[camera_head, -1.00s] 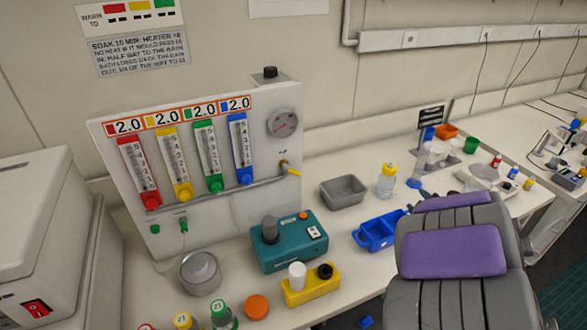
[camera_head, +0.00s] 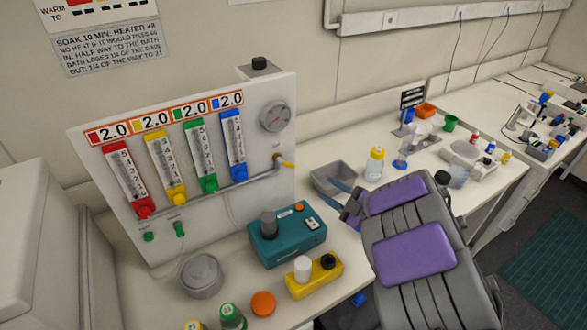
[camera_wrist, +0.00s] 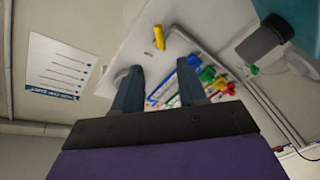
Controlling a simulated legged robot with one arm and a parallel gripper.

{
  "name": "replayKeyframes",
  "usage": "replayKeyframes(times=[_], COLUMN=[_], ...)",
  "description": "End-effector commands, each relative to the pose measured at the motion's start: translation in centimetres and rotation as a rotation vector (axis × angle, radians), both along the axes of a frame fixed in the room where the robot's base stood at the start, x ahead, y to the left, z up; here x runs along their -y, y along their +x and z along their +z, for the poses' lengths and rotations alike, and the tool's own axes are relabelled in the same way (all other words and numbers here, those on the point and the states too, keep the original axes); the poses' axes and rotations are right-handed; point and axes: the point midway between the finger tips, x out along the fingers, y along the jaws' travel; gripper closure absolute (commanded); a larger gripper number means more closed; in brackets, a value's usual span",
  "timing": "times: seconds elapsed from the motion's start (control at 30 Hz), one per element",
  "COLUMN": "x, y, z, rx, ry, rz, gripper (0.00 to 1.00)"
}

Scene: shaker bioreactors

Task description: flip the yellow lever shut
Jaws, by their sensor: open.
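The yellow lever (camera_head: 287,163) sticks out to the right, slightly down, from a valve at the right end of the rail on the white gas panel (camera_head: 262,185). It also shows in the wrist view (camera_wrist: 158,37), beyond my fingertips. My gripper (camera_head: 331,191) is open, its two blue-grey fingers pointing left toward the panel. In the head view it is to the right of and below the lever, in front of the grey tray, and apart from the lever. In the wrist view my gripper (camera_wrist: 160,74) has nothing between its fingers.
Four flow tubes and a round gauge (camera_head: 276,116) are on the panel. A grey tray (camera_head: 345,168) and a yellow-capped bottle (camera_head: 374,165) stand behind my gripper. A teal device (camera_head: 286,240) and a yellow block (camera_head: 315,278) stand in front of the panel.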

Motion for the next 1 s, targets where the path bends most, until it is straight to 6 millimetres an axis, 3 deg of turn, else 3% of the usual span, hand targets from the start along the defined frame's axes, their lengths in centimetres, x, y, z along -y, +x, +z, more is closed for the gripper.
replayKeyframes(times=[0.2, 0.6, 1.0], x=[-3.8, -9.4, -10.8], y=[2.8, 7.2, 8.6], z=[0.0, -0.1, 0.1], rx=[0.003, 0.000, 0.001], ry=[-0.002, -0.001, -0.003], rz=[0.004, 0.002, -0.002], gripper=[0.59, 0.59, 0.59])
